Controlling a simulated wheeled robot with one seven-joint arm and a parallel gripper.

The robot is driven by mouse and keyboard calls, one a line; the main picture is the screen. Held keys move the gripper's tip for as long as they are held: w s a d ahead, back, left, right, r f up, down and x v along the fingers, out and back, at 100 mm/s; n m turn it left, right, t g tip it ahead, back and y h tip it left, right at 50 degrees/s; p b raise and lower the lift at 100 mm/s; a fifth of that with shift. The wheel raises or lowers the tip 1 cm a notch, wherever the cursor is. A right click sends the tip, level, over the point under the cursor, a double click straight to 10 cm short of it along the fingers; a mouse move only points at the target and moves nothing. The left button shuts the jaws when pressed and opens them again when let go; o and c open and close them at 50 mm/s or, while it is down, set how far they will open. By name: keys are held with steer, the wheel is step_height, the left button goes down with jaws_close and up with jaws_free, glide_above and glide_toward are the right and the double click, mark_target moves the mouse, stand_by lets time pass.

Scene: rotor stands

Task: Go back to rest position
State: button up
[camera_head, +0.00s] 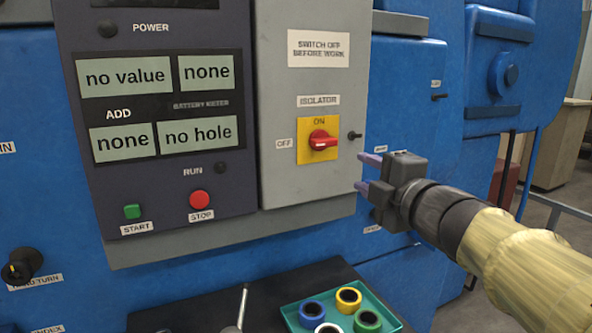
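My gripper (366,172) is at the right of the head view, in front of the blue machine (405,95). Its two thin fingers point left and stand apart, with nothing between them. The fingertips are near the right edge of the grey isolator box (275,100), to the right of and below the red isolator switch (322,140). I cannot tell whether they touch anything. The switch handle lies roughly sideways on its yellow plate, which has ON above it and OFF to its left.
A dark control panel (165,205) with lit displays, a green START button (132,211) and a red STOP button (200,199) is at left. Below, a green tray (388,312) holds several coloured rings on a dark shelf (185,316). A black knob (20,266) sticks out at lower left.

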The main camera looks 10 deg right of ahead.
step_height(320, 180, down, 16)
steer(key=w+d+m+g+h+p, duration=0.25)
steer(key=m+g+h, duration=0.3)
steer(key=m, duration=0.65)
steer(key=s+a+f+m+g+p, duration=0.1)
steer(key=s+a+f+m+g, duration=0.2)
steer(key=s+f, duration=0.4)
steer(key=s+a+f+m+g+p, duration=0.1)
steer(key=s+a+f+m+g, duration=0.1)
steer(key=s+f+m+g, duration=0.3)
steer(key=s+f+g, duration=0.1)
steer(key=s+f, duration=0.2)
steer(key=f, duration=0.2)
steer(key=shift+a+m+p, duration=0.3)
steer(key=shift+a+p, duration=0.1)
steer(key=shift+y, duration=0.25)
